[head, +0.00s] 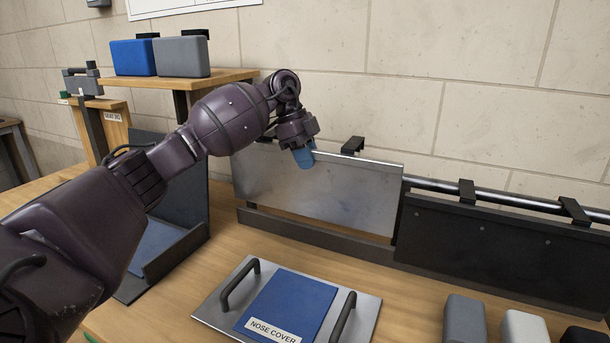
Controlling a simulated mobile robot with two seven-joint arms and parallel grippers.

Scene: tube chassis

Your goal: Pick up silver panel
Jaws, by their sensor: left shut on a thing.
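The silver panel (345,197) is a flat metal sheet standing near upright at the back of the bench in the head view. My left gripper (304,158) is shut on the panel's top edge, left of its middle. Its blue fingertips overlap the front face, and the far finger is hidden. A strip of wood shows between the panel's lower edge and the dark rail (310,235) in front. My right gripper is not in view.
A black panel (490,245) stands close to the right on the same rack. A silver plate with two handles, labelled NOSE COVER (273,331), lies in front. Grey, white and black blocks (464,318) sit front right. A blue block (132,57) and a grey block (182,56) rest on a shelf.

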